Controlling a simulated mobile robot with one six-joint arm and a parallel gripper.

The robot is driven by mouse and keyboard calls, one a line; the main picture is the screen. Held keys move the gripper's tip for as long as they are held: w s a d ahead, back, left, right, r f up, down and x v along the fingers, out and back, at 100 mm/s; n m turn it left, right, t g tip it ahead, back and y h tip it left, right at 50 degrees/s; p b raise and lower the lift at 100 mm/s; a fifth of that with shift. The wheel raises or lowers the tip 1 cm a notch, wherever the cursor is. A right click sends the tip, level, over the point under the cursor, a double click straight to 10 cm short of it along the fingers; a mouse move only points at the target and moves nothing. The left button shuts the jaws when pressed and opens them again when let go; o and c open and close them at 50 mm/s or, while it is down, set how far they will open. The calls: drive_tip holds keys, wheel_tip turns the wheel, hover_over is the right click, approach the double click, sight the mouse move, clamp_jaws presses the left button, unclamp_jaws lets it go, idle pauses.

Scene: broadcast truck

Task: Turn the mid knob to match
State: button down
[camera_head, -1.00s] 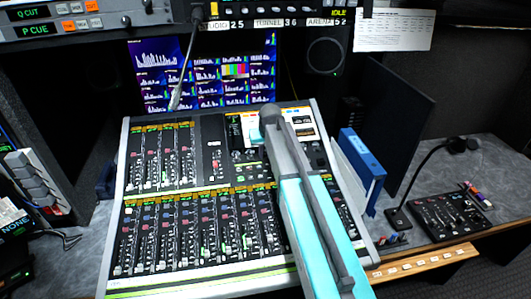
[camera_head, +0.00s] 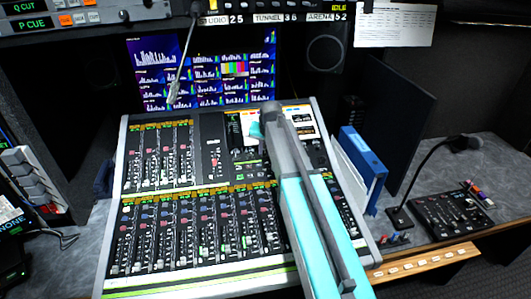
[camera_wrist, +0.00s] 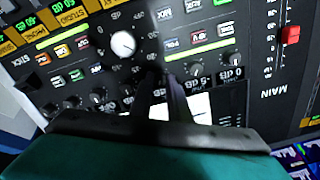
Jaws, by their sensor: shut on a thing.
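The mixing console (camera_head: 118,240) stands in the middle of the head view. My arm reaches over it from the lower right, and my gripper's teal body (camera_head: 257,130) is low over its upper centre panel. In the wrist view, my gripper's dark fingers (camera_wrist: 168,84) are closed together at a row of small knobs on the panel. The knob between them is hidden by the fingers, so its pointer cannot be read. A small knob (camera_wrist: 195,68) beside the fingers has a "-5 dB" label near it, and another (camera_wrist: 228,60) has "0 dB". A larger white-faced knob (camera_wrist: 122,43) is apart from the fingers.
A red fader cap (camera_wrist: 290,35) is on the MAIN strip. A blue binder (camera_head: 362,165) stands right of the console. A gooseneck microphone (camera_head: 180,65) hangs over the console's back edge, and another (camera_head: 430,165) stands at the right. Monitor screens (camera_head: 205,72) are behind.

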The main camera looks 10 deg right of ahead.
drive_tip(key=m+b, duration=0.1)
drive_tip(key=m, duration=0.5)
drive_tip(key=shift+m, duration=0.4)
idle(0.3)
drive_tip(key=c, duration=1.7)
unclamp_jaws()
drive_tip(key=shift+s+r+b, duration=0.1)
drive_tip(key=shift+r+b, duration=0.05)
drive_tip(key=shift+b, duration=0.2)
drive_tip(key=shift+b+v, duration=1.3)
drive_tip(key=shift+v, duration=5.45)
drive_tip(key=shift+d, duration=0.1)
